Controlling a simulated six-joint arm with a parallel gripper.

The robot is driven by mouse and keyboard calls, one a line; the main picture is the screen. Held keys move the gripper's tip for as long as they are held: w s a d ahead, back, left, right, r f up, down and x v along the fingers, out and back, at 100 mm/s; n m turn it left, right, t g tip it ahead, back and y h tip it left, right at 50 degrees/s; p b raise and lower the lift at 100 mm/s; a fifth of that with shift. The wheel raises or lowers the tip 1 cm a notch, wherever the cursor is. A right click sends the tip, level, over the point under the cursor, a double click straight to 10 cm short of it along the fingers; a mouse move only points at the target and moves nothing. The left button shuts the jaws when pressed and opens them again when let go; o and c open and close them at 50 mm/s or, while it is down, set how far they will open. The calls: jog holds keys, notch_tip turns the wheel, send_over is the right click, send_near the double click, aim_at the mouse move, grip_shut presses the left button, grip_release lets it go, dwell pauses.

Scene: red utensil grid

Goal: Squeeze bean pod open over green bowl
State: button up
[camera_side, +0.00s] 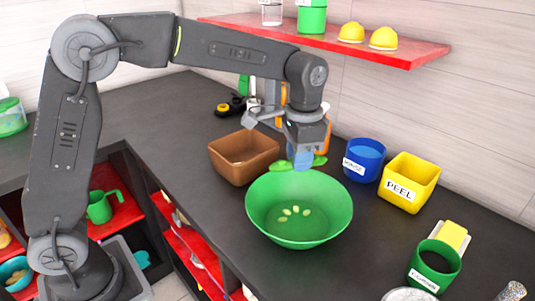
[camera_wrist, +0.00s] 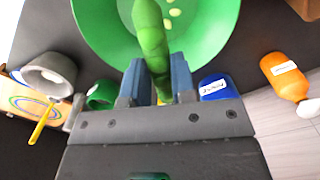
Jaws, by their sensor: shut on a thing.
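My gripper (camera_side: 303,150) has blue fingers and is shut on a green bean pod (camera_side: 322,160). In the wrist view the pod (camera_wrist: 152,40) sticks out between the two fingers (camera_wrist: 155,82), over the green bowl. The green bowl (camera_side: 332,215) stands on the dark counter, and several pale beans (camera_side: 284,212) lie on its bottom. In the side view the pod is above the bowl's far rim, partly hidden by the fingers. The bowl also fills the top of the wrist view (camera_wrist: 95,30).
A brown square bowl (camera_side: 232,165) stands to the left. A blue cup (camera_side: 362,165), a yellow container labelled PEEL (camera_side: 408,190) and a green cup (camera_side: 436,262) stand to the right. An orange bottle (camera_wrist: 287,75) shows in the wrist view. A red shelf (camera_side: 425,55) hangs above.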

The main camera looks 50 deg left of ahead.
jog(key=shift+d+r, duration=0.1)
jog(key=shift+d, duration=0.35)
jog(key=shift+f, duration=2.5)
jog(key=shift+o, duration=0.2)
jog(key=shift+c, duration=0.9)
jog(key=shift+c, duration=0.5)
